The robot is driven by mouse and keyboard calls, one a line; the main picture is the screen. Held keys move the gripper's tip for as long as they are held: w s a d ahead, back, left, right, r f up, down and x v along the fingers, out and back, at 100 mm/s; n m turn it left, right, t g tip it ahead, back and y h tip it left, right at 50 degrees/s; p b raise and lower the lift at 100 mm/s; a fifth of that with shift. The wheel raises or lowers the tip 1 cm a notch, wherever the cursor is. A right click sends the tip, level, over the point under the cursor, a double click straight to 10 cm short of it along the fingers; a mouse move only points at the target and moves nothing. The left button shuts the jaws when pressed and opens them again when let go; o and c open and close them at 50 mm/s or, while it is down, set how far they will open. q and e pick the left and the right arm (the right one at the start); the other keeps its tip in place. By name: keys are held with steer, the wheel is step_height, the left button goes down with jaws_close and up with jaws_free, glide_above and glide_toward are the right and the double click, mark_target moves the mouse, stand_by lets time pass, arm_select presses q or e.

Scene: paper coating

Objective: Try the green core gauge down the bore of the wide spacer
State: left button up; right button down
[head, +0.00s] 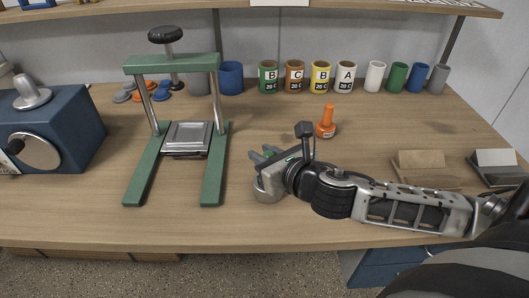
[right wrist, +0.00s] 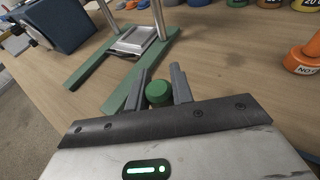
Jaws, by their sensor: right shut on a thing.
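My right gripper (head: 264,155) is over the middle of the bench, right of the green press frame, and it also shows in the right wrist view (right wrist: 160,90). Its fingers are shut on a green round-topped piece (right wrist: 158,92), which looks like the green core gauge; only its end shows between the fingers. Its lower part is hidden. I cannot tell for sure which thing is the wide spacer; small grey and orange rings (head: 145,96) lie behind the press at the left. My left gripper is not in view.
The green press frame (head: 144,165) stands left of my gripper. A blue machine (head: 75,125) is at far left. An orange gauge (head: 326,124) stands behind my arm. Labelled cups (head: 294,77) and coloured cylinders line the back. The front middle of the bench is clear.

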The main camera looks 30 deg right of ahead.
arm_select(q)
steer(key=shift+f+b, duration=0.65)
steer(key=shift+b, duration=0.05)
arm_select(e)
steer(key=shift+f, duration=1.1)
steer(key=c, duration=1.1)
jaws_free()
steer(key=shift+c, duration=0.2)
